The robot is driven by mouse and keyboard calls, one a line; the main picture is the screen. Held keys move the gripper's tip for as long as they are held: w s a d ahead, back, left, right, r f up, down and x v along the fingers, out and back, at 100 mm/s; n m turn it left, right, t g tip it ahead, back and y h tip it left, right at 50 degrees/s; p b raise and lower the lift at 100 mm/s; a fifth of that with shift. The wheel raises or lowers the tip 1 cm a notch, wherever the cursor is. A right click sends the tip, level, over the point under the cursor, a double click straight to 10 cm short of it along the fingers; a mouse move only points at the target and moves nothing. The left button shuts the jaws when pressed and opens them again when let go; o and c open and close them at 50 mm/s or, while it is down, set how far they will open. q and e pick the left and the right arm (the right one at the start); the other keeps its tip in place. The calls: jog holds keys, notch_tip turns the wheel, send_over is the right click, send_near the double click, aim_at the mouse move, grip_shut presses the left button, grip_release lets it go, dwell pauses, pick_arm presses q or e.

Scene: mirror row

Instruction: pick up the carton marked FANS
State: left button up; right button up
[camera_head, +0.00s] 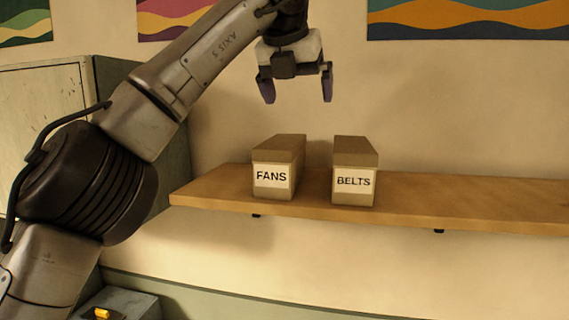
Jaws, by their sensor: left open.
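The carton marked FANS (278,168) is a brown box with a white label on its front. It stands upright on the wooden shelf (460,203), near the shelf's left end. My left gripper (297,93) is open and empty, pointing down above the carton and apart from it. Its fingers are spread, a little to the right of the carton's middle in the picture. My right gripper is not in view.
A similar brown carton marked BELTS (355,171) stands just right of the FANS carton, with a narrow gap between. The shelf is bare farther right. A grey-green cabinet (122,75) stands at the left, partly behind my arm. Wall pictures hang above.

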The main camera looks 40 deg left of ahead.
aim_at(282, 141)
pick_arm(q)
jog(key=a, duration=0.1)
jog(key=s+a+n, duration=0.1)
jog(key=a+g, duration=0.1)
jog(key=shift+s+a+f+y, duration=0.2)
jog(key=shift+s+f+y, duration=0.15)
jog(key=shift+f+y, duration=0.05)
jog(key=x, duration=0.6)
jog(key=shift+b, duration=0.3)
jog(key=shift+w+f, duration=0.15)
jog(key=shift+f, duration=0.2)
jog(key=p+x, duration=0.1)
jog(key=x, duration=0.3)
jog(key=shift+w+a+f+p, duration=0.15)
jog(key=shift+a+p, duration=0.05)
jog(key=shift+p, duration=0.15)
jog(key=shift+w+f, duration=0.2)
jog(key=shift+f, duration=0.2)
jog(key=shift+c, duration=0.2)
jog(key=c, duration=1)
jog(key=shift+c, duration=0.2)
jog(key=shift+r, duration=0.1)
